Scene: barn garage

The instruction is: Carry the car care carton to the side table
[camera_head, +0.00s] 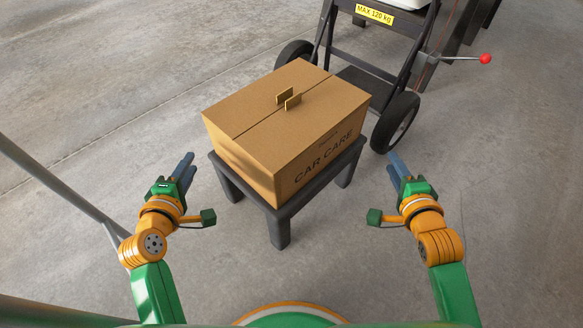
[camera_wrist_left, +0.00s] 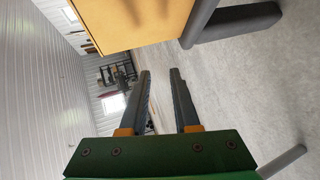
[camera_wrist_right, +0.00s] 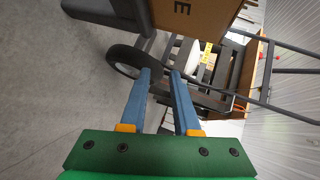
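The car care carton (camera_head: 262,120) is a closed brown cardboard box with two small upright tabs on its lid and "CAR CARE" printed on one side. It rests on a small dark four-legged table (camera_head: 288,210). My left gripper (camera_head: 187,158) is open and empty, left of the carton and apart from it. My right gripper (camera_head: 392,158) is open and empty, right of the carton and apart from it. The carton also shows at the top of the left wrist view (camera_wrist_left: 120,22) and of the right wrist view (camera_wrist_right: 195,22). No second table shows clearly.
A black hand truck (camera_head: 365,75) with a yellow "MAX 120 kg" label stands close behind the carton; its right wheel (camera_head: 395,122) is near the table. A red-knobbed lever (camera_head: 484,59) sticks out at its right. The concrete floor at left (camera_head: 110,90) is clear. A grey rail (camera_head: 60,188) runs at far left.

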